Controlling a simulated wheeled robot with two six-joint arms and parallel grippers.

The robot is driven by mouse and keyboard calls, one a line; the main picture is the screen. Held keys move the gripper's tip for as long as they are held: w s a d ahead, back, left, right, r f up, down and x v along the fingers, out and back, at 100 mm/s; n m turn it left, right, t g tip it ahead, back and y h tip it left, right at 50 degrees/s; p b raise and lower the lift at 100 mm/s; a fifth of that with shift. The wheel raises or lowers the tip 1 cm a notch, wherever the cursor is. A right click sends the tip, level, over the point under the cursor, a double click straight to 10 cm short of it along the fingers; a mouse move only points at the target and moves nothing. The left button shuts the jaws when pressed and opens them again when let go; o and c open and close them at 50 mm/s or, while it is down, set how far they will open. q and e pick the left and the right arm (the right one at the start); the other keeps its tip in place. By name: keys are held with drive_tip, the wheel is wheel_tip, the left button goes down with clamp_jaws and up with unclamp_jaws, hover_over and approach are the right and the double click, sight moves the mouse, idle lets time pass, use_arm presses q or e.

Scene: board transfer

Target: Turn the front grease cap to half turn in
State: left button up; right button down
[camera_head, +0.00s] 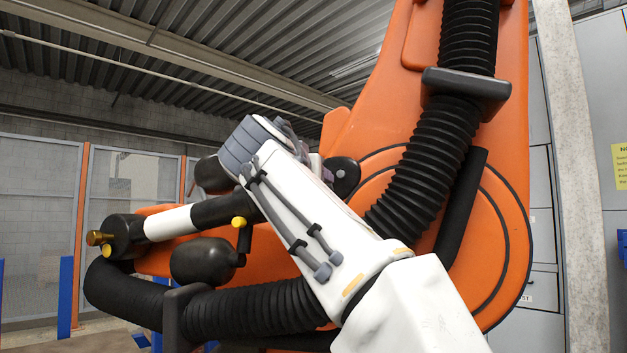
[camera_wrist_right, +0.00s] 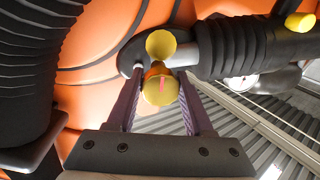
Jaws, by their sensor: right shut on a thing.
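In the right wrist view, my right gripper (camera_wrist_right: 161,78) has its two purple fingers on either side of a yellow grease cap (camera_wrist_right: 158,92) with a pink mark on its face, and is shut on it. A second yellow cap (camera_wrist_right: 160,43) sits just above it, outside the fingers. In the head view, my right wrist and forearm cover the held cap and the fingertips. My left gripper is not in view.
The large orange machine arm (camera_head: 405,140) fills the middle and right. Thick black ribbed hoses (camera_head: 425,160) run close beside my right arm. A black and white cylinder (camera_head: 170,223) lies left of my wrist. Fence panels (camera_head: 40,220) stand at the left.

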drive_tip(key=shift+a+f, duration=0.1)
drive_tip(key=shift+c, duration=1.5)
unclamp_jaws()
drive_tip(key=shift+w, duration=0.1)
drive_tip(key=b+v, duration=0.2)
drive_tip(key=v, duration=0.8)
drive_tip(key=shift+s, duration=0.3)
